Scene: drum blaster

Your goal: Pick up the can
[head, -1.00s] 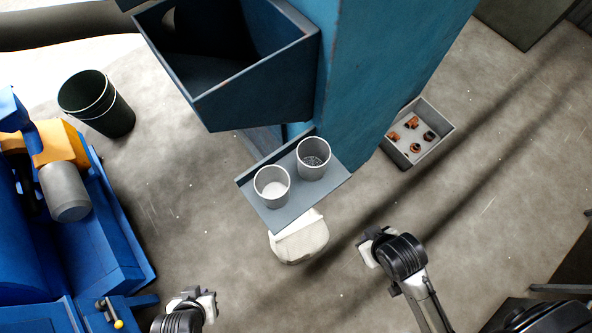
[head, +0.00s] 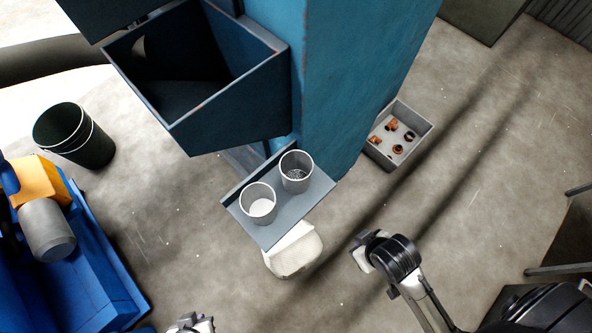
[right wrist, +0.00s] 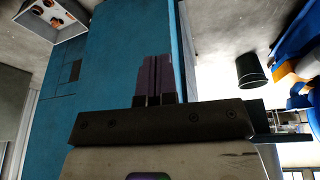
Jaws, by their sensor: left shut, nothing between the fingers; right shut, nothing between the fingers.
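Two open grey metal cans stand upright side by side on a small grey shelf (head: 274,228) in the head view. The left can (head: 258,204) has something white inside; the right can (head: 296,172) shows grey, grainy contents. I cannot tell which one the task means. My left gripper (head: 198,324) is partly cut off at the bottom edge, shut and empty, well below the shelf. My right gripper (head: 362,251) is shut and empty, to the lower right of the shelf, apart from the cans. Its closed fingers (right wrist: 154,80) show in the right wrist view, against the blue column.
A blue machine column (head: 345,90) with an open hopper (head: 235,105) rises behind the shelf. A white rounded part (head: 294,252) sits below the shelf. A grey box with orange parts (head: 382,157), a dark bin (head: 75,135) and blue machinery (head: 90,285) stand around.

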